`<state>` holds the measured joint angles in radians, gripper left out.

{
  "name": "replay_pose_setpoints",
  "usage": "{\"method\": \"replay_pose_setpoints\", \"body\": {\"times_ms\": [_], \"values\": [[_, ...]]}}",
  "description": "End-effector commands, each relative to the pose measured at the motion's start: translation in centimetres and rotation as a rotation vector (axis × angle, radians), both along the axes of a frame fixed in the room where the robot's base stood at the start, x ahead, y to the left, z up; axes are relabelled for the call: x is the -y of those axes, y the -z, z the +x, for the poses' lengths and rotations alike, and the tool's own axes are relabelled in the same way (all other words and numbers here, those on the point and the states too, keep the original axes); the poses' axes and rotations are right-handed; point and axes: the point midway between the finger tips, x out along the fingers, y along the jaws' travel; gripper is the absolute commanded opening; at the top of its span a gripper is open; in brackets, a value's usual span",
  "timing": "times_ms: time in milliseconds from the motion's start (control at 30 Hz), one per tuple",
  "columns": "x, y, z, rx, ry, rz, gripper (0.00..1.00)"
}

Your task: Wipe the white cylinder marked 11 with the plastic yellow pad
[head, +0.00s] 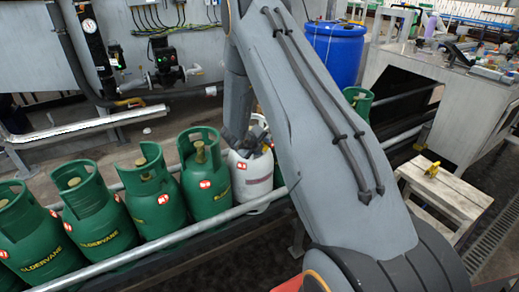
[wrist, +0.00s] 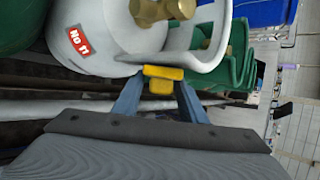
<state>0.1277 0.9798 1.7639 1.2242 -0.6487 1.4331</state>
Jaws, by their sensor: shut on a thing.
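The white cylinder stands in the row on the conveyor in the head view (head: 252,178), partly hidden behind my arm. My gripper (wrist: 160,88) is shut on the yellow pad (wrist: 163,74). The pad is at the cylinder's white collar, right of the label in the wrist view; I cannot tell whether they touch. In the head view my gripper (head: 240,143) is at the top of the white cylinder, and the pad is hidden there.
Several green cylinders (head: 155,195) stand to the left of the white one, and another green one (head: 358,100) is behind my arm. A metal rail (head: 170,238) runs along the row's front. A wooden stool (head: 450,190) at right holds a small yellow object (head: 432,169). A blue drum (head: 336,50) stands behind.

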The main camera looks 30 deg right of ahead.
Motion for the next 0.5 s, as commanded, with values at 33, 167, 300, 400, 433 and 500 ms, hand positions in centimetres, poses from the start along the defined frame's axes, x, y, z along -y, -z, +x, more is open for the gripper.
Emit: {"method": "replay_pose_setpoints", "body": {"times_ms": [33,167,300,400,433,500], "values": [[0.1,0.0,0.0,0.0,0.0,0.0,0.17],[0.8,0.0,0.2,0.002,0.002,0.0,0.17],[1.9,0.0,0.3,0.002,0.003,-0.001,0.17],[2.7,0.0,0.5,0.002,0.002,0.0,0.17],[2.8,0.0,0.5,0.002,0.0,0.0,0.17],[3.0,-0.1,0.6,0.002,-0.001,-0.001,0.17]]}}
